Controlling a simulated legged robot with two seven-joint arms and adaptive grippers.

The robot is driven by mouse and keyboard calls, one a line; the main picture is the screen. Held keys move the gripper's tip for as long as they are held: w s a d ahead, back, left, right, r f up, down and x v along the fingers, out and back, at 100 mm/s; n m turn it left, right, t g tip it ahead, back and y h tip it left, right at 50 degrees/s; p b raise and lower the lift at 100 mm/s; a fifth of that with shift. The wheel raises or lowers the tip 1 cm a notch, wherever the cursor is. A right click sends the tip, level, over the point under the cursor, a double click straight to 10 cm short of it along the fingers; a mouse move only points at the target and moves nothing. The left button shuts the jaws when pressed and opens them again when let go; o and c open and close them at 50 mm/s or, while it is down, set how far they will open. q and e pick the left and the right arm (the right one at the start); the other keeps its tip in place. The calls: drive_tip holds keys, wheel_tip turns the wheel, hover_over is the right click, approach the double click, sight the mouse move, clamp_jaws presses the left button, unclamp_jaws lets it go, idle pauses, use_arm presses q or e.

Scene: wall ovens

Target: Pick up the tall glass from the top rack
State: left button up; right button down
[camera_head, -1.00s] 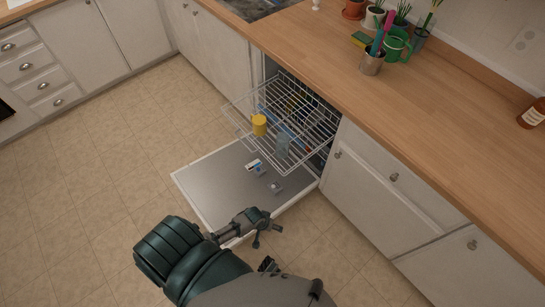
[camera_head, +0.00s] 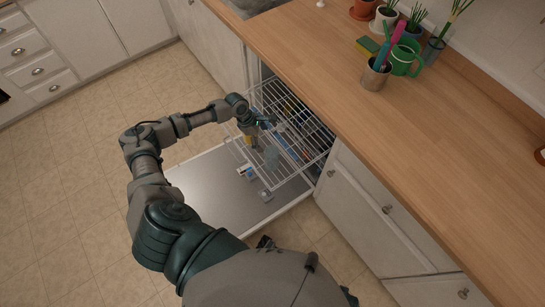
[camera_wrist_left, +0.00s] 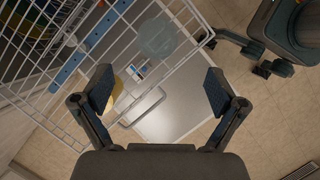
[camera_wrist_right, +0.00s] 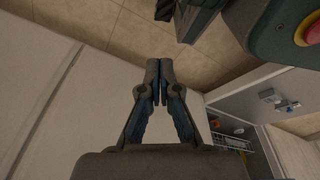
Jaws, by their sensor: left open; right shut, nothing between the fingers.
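The tall glass (camera_head: 272,157) is translucent pale blue and stands near the front of the pulled-out top rack (camera_head: 305,172). In the left wrist view the glass (camera_wrist_left: 157,37) shows from above as a pale round shape, beyond my fingertips. My left gripper (camera_wrist_left: 158,86) is open and empty, over the rack's front area. In the head view the left gripper (camera_head: 264,122) is above the rack, close to the yellow mug (camera_head: 248,137) and behind the glass. My right gripper (camera_wrist_right: 160,72) is shut and empty, away from the rack.
The dishwasher door (camera_head: 205,182) lies open below the rack, with small items on it. The wooden counter (camera_head: 430,130) runs above on the right, carrying a metal utensil cup (camera_head: 375,75) and a green watering can (camera_head: 405,58). The floor at left is clear.

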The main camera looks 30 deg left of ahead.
sight(271, 151)
use_arm(q)
drive_tip(key=x, duration=0.5)
drive_tip(key=shift+w+f+b, duration=0.15)
drive_tip(key=shift+f+b, duration=0.1)
drive_tip(key=shift+b, duration=0.15)
drive_tip(key=shift+a+f, duration=0.2)
drive_tip(key=shift+f, duration=0.35)
drive_tip(key=b+x, duration=0.1)
drive_tip(key=x, duration=0.3)
drive_tip(key=shift+w+d+f+b, duration=0.1)
drive_tip(key=shift+d+f+b, duration=0.2)
drive_tip(key=shift+d, duration=0.25)
drive_tip(key=shift+a, duration=0.35)
drive_tip(key=c, duration=1.4)
use_arm(e)
drive_tip(key=w+a+r, duration=0.1)
drive_tip(key=w+r, duration=0.3)
drive_tip(key=r, duration=0.2)
use_arm(q)
drive_tip(key=shift+d, duration=0.1)
